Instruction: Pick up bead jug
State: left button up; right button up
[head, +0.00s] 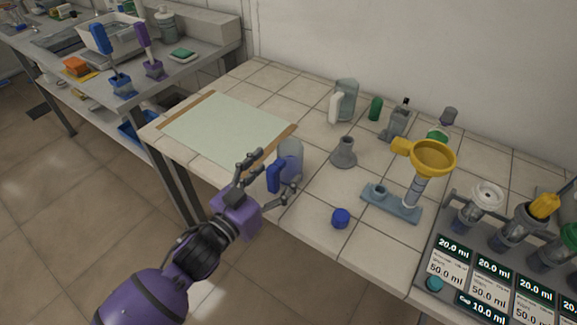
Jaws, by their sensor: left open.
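A grey, see-through jug with a blue handle (291,152) stands upright near the front edge of the tiled bench. It seems to be the bead jug, but its contents cannot be made out. My left gripper (273,176) is open, with its fingers apart on either side of the blue handle. I cannot tell whether they touch it. A second clear jug with a white handle (347,98) stands farther back. My right gripper is not in view.
A pale green mat with a brown border (225,130) lies left of the jug. A grey flask (344,153), a blue cap (341,218) and a blue stand (398,205) under a yellow funnel (433,160) are to the right. A titrator with displays (490,270) fills the lower right.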

aim_at(283, 171)
pick_arm(q)
jog(key=w+d, duration=0.1)
jog(key=w+d+f, duration=0.1)
jog(key=w+d, duration=0.1)
jog(key=shift+w+f, duration=0.15)
jog(key=shift+w, duration=0.15)
grip_shut()
dwell(0.3)
